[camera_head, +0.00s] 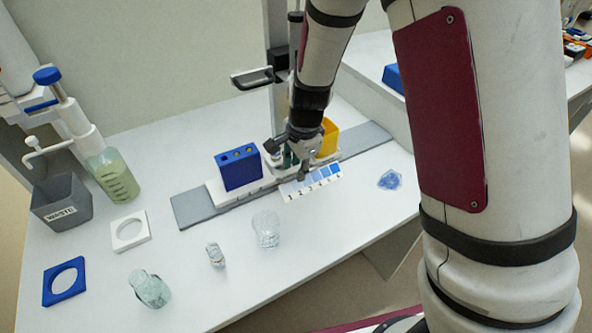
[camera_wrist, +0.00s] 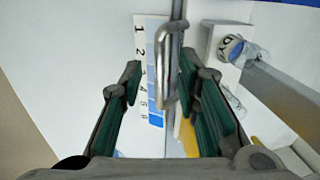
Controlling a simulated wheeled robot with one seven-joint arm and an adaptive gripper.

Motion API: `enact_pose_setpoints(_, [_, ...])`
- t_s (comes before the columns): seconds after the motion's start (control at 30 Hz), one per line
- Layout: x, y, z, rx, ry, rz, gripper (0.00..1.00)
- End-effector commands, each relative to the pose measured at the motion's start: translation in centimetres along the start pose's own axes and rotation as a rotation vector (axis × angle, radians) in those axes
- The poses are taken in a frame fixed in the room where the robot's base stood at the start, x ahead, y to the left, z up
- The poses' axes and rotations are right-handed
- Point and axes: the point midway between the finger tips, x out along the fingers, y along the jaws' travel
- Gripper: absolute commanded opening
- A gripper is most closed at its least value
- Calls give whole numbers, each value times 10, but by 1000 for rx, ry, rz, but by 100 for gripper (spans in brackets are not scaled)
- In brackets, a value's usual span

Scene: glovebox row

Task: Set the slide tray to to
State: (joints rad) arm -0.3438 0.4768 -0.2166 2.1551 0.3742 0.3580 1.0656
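The slide tray (camera_head: 219,196) looks like a white carriage on a long grey rail (camera_head: 370,136), with a blue block and a yellow bin on it. A numbered strip in blue shades (camera_head: 320,183) lies along its front; the wrist view shows this scale (camera_wrist: 155,75) with marks 1 to 6. A metal bar handle (camera_wrist: 162,65) stands over the scale in the wrist view. My gripper (camera_head: 293,162) is above the tray's middle. In the wrist view my gripper (camera_wrist: 160,70) is open, its green-padded fingers either side of the handle, with gaps visible. The tray's pointer cannot be made out.
The blue block (camera_head: 238,168) and yellow bin (camera_head: 328,138) flank my gripper. Glass vessels (camera_head: 266,229) stand in front. A waste bin (camera_head: 62,203), a pump bottle (camera_head: 113,177) and ring holders (camera_head: 130,231) are at left. The front right table is mostly clear.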

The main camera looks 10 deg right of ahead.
Motion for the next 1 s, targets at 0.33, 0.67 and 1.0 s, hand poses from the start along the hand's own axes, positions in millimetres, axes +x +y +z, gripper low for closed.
enact_pose_setpoints(0.33, [-71, -1, 1, -1, -1, -5, 30])
enact_pose_setpoints(0.67, [-97, 0, 0, 2, 0, -1, 30])
enact_pose_setpoints(1.0, [-97, 0, 0, 2, 0, 0, 30])
